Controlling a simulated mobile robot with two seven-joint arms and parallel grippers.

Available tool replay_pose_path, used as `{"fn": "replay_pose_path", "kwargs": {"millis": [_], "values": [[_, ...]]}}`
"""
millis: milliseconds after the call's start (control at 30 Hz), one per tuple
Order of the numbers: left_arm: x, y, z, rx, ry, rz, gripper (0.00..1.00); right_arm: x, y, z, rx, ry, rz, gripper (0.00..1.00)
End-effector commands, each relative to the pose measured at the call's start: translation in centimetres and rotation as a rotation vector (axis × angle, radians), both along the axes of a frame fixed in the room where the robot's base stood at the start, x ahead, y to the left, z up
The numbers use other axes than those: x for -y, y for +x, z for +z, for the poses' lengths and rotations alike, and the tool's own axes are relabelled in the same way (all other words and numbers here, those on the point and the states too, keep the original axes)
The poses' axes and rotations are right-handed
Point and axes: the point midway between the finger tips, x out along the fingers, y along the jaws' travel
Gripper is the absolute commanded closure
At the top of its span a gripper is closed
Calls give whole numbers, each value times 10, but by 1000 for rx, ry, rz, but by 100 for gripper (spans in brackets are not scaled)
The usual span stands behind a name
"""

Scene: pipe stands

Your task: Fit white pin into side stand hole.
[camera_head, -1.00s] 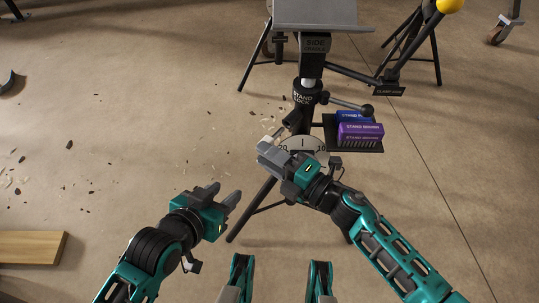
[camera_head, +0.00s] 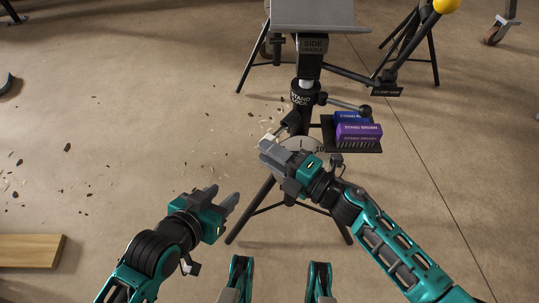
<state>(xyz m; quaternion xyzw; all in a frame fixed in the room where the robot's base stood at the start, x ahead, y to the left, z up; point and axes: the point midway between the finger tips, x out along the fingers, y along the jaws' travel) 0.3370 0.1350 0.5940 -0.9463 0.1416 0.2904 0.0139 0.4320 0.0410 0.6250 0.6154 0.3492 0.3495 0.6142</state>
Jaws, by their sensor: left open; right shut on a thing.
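The side stand (camera_head: 303,93) is a black tripod post with a grey cradle on top, labelled SIDE CRADLE. A collar labelled STAND LOCK is on its post. My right gripper (camera_head: 268,141) is shut in front of the post, just below the collar, at the end of a short dark piece that angles down from the post. A small pale bit at its fingertips may be the white pin (camera_head: 267,137); the rest of it is hidden. I cannot tell whether it is in a hole. My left gripper (camera_head: 224,194) is open and empty, left of the stand.
A small black tray (camera_head: 368,148) right of the post holds a blue and a purple brush box (camera_head: 358,133). A lock lever (camera_head: 349,106) sticks out rightward. Wood chips litter the floor at left, and a plank (camera_head: 30,251) lies at lower left.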

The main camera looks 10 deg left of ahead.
Motion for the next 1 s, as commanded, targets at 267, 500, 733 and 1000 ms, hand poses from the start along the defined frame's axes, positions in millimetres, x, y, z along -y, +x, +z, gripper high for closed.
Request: {"fn": "replay_pose_path", "kwargs": {"millis": [267,500,733,1000], "values": [[0,0,-1,0,0,0,57,3,6,0,0,0,0,100],[0,0,-2,0,0,0,57,6,10,0,0,1,0,100],[0,0,-3,1,0,0,57,9,15,1,1,2,0,100],[0,0,-4,1,-1,-1,57,12,20,0,1,1,0,100]]}}
